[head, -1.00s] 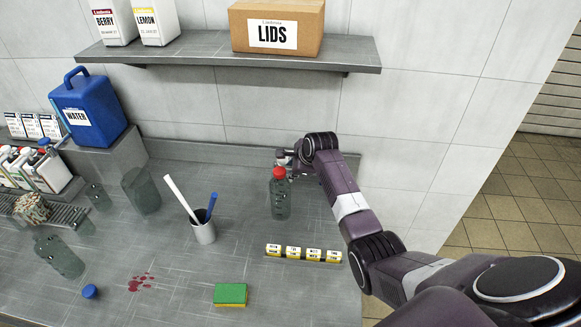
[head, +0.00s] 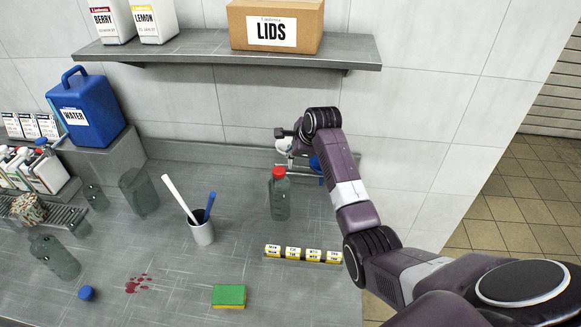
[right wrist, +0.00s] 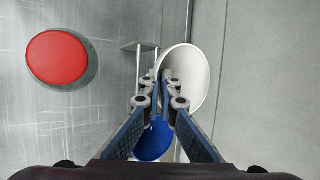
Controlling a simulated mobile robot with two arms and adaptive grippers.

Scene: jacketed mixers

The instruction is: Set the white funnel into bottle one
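The white funnel (head: 284,145) is at the back right of the counter, above a small rack; its wide mouth shows in the right wrist view (right wrist: 190,72). My right gripper (right wrist: 163,82) has its fingers drawn together at the funnel's near rim and appears shut on it; the exact contact is partly hidden. An uncapped clear bottle (head: 55,257) stands at the front left, with a blue cap (head: 87,293) on the counter beside it. A red-capped clear bottle (head: 279,197) stands in front of the rack. I cannot read which bottle is one. My left gripper is out of view.
A blue funnel (head: 316,163) is at the rack, under my right gripper. A shelf (head: 227,52) hangs above.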

